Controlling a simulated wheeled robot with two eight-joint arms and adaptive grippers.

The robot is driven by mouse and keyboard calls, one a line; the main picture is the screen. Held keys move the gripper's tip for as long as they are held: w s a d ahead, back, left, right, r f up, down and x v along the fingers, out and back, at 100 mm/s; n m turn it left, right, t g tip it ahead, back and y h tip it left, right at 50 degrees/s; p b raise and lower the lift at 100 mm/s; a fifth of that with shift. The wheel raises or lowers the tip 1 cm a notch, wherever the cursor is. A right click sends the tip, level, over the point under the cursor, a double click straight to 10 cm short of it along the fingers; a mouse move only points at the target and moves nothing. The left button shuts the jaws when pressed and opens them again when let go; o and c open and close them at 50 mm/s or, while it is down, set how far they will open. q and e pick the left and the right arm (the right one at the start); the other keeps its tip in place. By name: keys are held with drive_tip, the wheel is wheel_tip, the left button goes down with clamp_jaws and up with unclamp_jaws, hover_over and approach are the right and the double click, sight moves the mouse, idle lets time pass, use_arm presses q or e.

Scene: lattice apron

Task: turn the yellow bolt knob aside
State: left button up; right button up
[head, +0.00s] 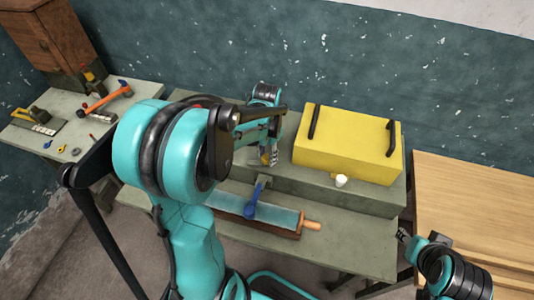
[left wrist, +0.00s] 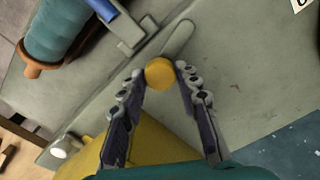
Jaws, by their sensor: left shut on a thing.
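The yellow bolt knob (left wrist: 159,72) sits between the fingertips of my left gripper (left wrist: 160,74) in the left wrist view. A grey bar (left wrist: 178,38) runs from beside the knob toward the upper right. In the head view my left gripper (head: 269,157) points down at the raised grey ledge, left of the yellow box, and a bit of the yellow knob (head: 264,158) shows at its fingers. The gripper is shut on the knob. My right gripper (head: 403,236) is at the lower right, small and apart from everything; its opening is unclear.
A yellow box (head: 347,146) with black handles stands right of the knob, a white knob (head: 341,181) at its front. A blue lever (head: 255,198) and a teal roll with an orange end (head: 311,225) are in front. A hammer (head: 105,100) lies on the left table.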

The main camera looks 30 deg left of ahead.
sight(267, 157)
use_arm(q)
drive_tip(key=shift+m, duration=1.1)
drive_tip(key=o, duration=1.2)
drive_tip(key=shift+c, duration=0.2)
wheel_tip(267, 157, up, 12)
